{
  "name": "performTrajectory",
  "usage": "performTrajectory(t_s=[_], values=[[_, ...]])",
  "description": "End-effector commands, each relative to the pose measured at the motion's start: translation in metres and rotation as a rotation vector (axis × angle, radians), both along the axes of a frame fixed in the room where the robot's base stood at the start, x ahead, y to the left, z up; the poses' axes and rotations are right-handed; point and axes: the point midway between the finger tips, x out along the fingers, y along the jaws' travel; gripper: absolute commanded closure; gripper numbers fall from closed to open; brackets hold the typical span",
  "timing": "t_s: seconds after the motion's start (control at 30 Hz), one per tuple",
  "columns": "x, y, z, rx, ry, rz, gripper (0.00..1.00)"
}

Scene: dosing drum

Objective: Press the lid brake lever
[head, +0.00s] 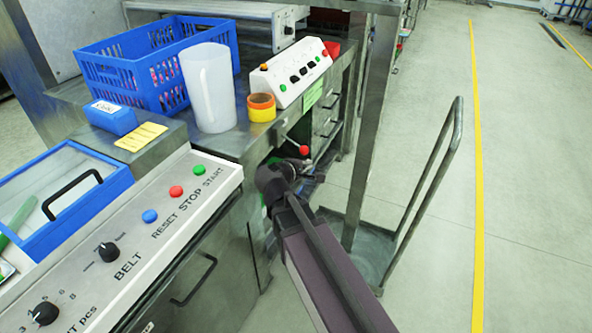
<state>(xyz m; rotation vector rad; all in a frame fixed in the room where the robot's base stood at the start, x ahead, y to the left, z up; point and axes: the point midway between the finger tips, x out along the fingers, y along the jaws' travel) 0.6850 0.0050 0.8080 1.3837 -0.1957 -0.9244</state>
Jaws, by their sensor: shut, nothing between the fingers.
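A lever with a red ball knob (304,150) sticks out from the machine's side, below the worktop and just right of the tape rolls; it appears to be the lid brake lever. My arm reaches up from the bottom of the head view. My gripper (316,177) is shut and empty, just below and slightly right of the red knob. My wrist partly hides the area beneath the lever. I cannot tell whether the gripper touches the lever.
A control panel (130,250) with knobs and buttons lies left of my arm. A blue crate (125,82), a white jug (207,88), tape rolls (261,107) and a button box (290,72) stand on the worktop. A steel post (368,130) and a trolley (420,190) are close on the right.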

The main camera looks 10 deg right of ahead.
Motion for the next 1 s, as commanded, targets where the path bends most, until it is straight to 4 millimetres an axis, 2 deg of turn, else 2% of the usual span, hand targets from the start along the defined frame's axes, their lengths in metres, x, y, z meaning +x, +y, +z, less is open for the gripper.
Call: performTrajectory(t_s=[0.03,0.5,0.7,1.0], values=[[0.004,0.005,-0.016,-0.039,-0.004,0.025,1.0],[0.032,0.053,-0.055,-0.4,-0.036,0.242,1.0],[0.037,0.067,-0.06,-0.486,-0.042,0.288,1.0],[0.037,0.07,-0.059,-0.509,-0.043,0.299,1.0]])
